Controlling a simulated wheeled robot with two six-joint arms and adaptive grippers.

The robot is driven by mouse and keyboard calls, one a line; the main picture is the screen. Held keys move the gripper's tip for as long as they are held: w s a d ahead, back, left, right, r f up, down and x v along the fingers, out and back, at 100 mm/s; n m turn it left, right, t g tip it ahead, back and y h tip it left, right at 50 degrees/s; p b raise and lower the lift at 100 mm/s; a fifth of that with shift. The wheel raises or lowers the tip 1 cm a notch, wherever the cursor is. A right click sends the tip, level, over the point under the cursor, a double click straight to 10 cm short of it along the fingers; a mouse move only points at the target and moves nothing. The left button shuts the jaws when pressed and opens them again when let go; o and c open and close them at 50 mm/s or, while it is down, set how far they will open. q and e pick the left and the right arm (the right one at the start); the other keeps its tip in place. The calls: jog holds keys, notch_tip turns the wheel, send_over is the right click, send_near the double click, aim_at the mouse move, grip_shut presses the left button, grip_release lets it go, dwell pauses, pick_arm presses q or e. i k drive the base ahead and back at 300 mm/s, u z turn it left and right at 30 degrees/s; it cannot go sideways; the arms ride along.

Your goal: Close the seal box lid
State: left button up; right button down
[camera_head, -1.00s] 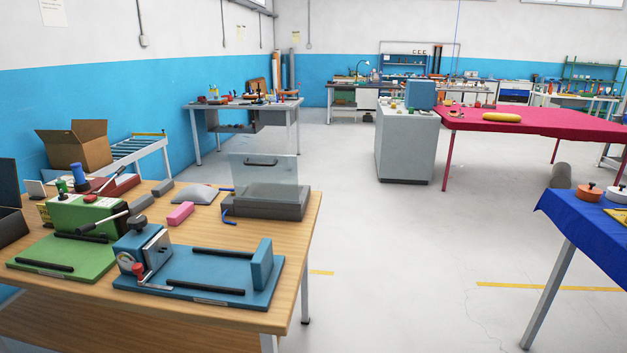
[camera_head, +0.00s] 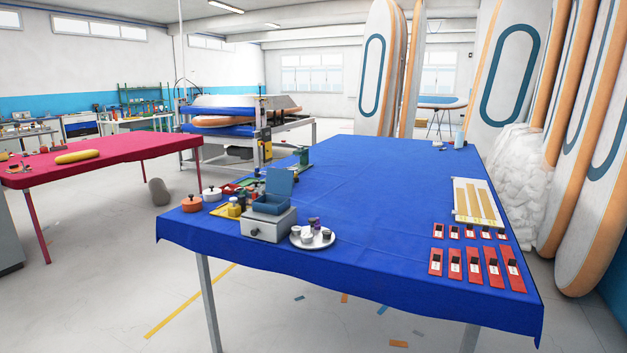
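A small blue box (camera_head: 268,208) is near the front left of the blue-covered table. Its blue lid (camera_head: 279,181) stands raised at the back, so the box is open. It looks like the seal box, though no label is readable. It sits just behind or on top of a grey metal box (camera_head: 268,229); I cannot tell which. Neither of my grippers is in view.
The blue table (camera_head: 370,190) has a plate of small jars (camera_head: 312,238), an orange pot (camera_head: 192,203), red tagged strips (camera_head: 475,267) and a white board (camera_head: 478,203). A red table (camera_head: 110,148) stands left.

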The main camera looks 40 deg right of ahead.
aim_at(280, 182)
jog(key=z, duration=0.6)
jog(key=i, duration=1.2)
jog(key=z, duration=0.4)
